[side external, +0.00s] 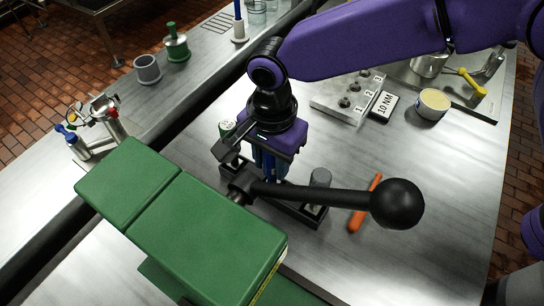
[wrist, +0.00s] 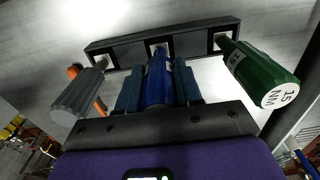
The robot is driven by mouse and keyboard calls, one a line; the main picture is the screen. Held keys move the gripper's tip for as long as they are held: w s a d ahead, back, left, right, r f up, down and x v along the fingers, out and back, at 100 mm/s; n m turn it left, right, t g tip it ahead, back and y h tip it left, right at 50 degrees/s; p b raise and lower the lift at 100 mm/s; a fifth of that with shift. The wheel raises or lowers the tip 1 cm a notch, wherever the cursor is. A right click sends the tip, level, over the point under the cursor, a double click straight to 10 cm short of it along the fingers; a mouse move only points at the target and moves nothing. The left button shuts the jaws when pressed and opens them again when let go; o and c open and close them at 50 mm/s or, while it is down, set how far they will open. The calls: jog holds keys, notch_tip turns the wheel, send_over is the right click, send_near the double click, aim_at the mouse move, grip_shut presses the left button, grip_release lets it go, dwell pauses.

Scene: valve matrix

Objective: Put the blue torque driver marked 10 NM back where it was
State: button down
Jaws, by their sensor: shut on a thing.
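The blue torque driver (wrist: 158,82) stands between the two fingers of my gripper (wrist: 158,88), which is shut on it. In the wrist view its lower end is at the middle opening of the black rack (wrist: 122,53); I cannot tell how deep it sits. A grey driver (wrist: 80,94) is at the left opening and a green driver marked 15 NM (wrist: 258,76) at the right one. In the side view my gripper (side external: 268,172) is over the rack (side external: 292,211), mostly hiding the blue driver. No marking shows on the blue driver.
A large green body (side external: 190,220) with a black ball-ended lever (side external: 330,195) stands close in front of the rack. An orange tool (side external: 365,203) lies beside it.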

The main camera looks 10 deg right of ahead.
jog(key=shift+f, duration=0.2)
jog(key=shift+d+f, duration=0.1)
jog(key=shift+f, duration=0.4)
jog(key=c, duration=0.8)
grip_release()
jog(key=shift+o, duration=0.2)
jog(key=shift+r, duration=0.1)
notch_tip(320, 180, up, 13)
jog(key=shift+r, duration=0.15)
